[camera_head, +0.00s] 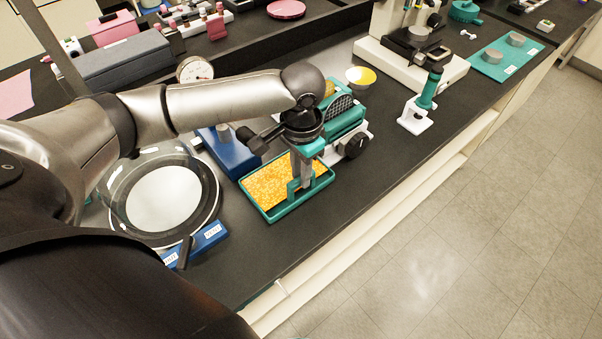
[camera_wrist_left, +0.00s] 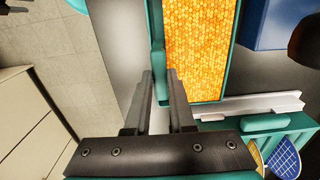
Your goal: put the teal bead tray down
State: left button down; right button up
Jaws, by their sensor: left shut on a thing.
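The teal bead tray (camera_head: 302,200) is a shallow rectangular tray with a layer of orange-yellow beads. It is in the middle of the head view, over the black bench near its front edge. My left gripper (camera_head: 304,180) points down at the tray's front right side and is shut on its upright teal tab. The left wrist view shows the two fingers (camera_wrist_left: 162,92) on either side of that tab, with the tray (camera_wrist_left: 234,50) beyond. I cannot tell whether the tray's underside touches the bench. My right gripper is not in view.
A round glass-rimmed instrument (camera_head: 165,198) on a blue base stands left of the tray. A blue block (camera_head: 230,158) and a teal device with a black knob (camera_head: 353,146) are close behind. A teal-handled white stand (camera_head: 416,117) is farther right. Bare bench (camera_head: 385,170) lies right of the tray.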

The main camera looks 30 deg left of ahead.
pick_arm(q)
jog(key=shift+f, duration=0.35)
jog(key=c, duration=0.8)
grip_release()
jog(key=shift+f, duration=0.1)
jog(key=shift+o, duration=0.2)
